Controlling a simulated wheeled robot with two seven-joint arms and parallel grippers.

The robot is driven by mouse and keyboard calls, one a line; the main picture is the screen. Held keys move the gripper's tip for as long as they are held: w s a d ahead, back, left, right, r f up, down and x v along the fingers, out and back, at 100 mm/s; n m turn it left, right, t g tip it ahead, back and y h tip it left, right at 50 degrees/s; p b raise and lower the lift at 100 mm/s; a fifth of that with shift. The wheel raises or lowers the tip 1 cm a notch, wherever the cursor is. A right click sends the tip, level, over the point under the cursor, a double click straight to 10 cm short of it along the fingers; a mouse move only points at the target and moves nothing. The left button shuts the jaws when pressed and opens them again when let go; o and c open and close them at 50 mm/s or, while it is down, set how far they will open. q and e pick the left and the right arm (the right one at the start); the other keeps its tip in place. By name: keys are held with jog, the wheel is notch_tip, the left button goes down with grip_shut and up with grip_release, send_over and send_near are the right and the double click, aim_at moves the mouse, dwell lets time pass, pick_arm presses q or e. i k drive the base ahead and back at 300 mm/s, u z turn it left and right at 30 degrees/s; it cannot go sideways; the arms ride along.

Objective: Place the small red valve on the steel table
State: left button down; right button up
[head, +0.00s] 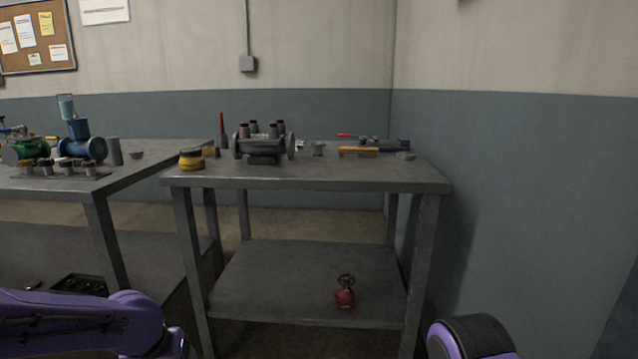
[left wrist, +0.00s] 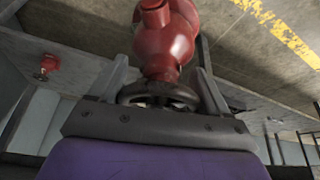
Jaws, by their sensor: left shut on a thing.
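A red valve (left wrist: 166,45) fills the top middle of the left wrist view. My left gripper (left wrist: 160,85) is shut on it, its fingers on either side of the dark handwheel (left wrist: 158,96). My left gripper and the held valve are outside the head view. The grey steel table (head: 310,178) stands ahead. Another red valve (head: 345,298), with a dark handwheel, stands upright on the table's lower shelf (head: 270,275). A small red thing (left wrist: 48,64) at the left of the left wrist view may be that valve. My right gripper is not seen.
The tabletop holds a grey flanged valve body (head: 262,147), a yellow-and-black round thing (head: 191,160) and tools (head: 372,150) at the back right. Its front strip is bare. A second table (head: 150,165) with blue and green valves stands left. Walls close off the back and right.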

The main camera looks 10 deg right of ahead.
aim_at(368, 169)
jog(key=u, duration=0.7)
jog(key=i, duration=1.05)
jog(key=z, duration=1.75)
